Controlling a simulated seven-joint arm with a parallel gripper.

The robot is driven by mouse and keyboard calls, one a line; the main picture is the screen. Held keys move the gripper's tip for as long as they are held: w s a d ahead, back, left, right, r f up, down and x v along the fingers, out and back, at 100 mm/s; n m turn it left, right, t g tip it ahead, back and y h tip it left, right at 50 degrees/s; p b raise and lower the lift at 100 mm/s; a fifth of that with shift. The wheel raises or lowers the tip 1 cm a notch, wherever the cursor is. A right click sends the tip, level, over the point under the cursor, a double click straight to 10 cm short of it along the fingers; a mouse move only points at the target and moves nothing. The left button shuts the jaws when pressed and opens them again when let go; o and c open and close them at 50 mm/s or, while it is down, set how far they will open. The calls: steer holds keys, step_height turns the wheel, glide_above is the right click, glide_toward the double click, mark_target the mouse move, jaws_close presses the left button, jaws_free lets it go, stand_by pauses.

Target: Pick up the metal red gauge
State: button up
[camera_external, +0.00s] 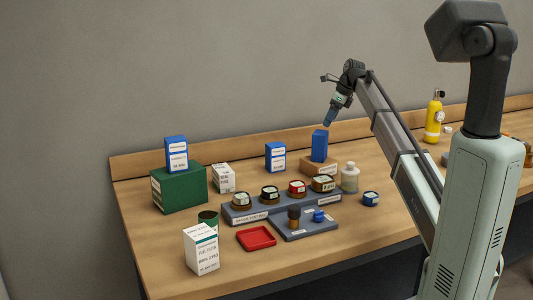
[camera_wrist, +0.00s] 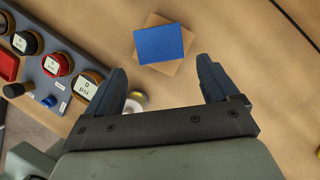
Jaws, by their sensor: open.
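The red gauge (camera_external: 297,187) sits on a grey-blue stand in a row with other gauges, between a black one on its left and a brown one on its right. In the wrist view the red gauge (camera_wrist: 58,64) is at the left, with a white dial marked psi. My gripper (camera_wrist: 168,88) is open and empty, its two blue fingers apart. In the external view my gripper (camera_external: 329,122) is raised above the blue box, to the right of and higher than the red gauge.
The blue box (camera_external: 319,146) stands on a wooden block (camera_external: 317,165) below my gripper. A white bottle (camera_external: 349,178) is beside the stand (camera_external: 262,212). A red tray (camera_external: 256,238) lies in front. A green box (camera_external: 180,188) and several cartons stand left.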

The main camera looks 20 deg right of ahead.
steer(key=n+g+y, duration=0.1)
steer(key=n+g, duration=0.2)
steer(key=n, duration=0.6)
glide_above(298, 183)
steer(key=d, duration=0.3)
step_height(298, 183, down, 10)
steer(key=shift+a+f, duration=0.1)
steer(key=shift+a, duration=0.05)
steer(key=shift+a+x, duration=0.15)
steer(key=shift+x, duration=1.15)
steer(key=shift+a+x, duration=0.15)
steer(key=shift+x, duration=1.15)
steer(key=c, duration=1.2)
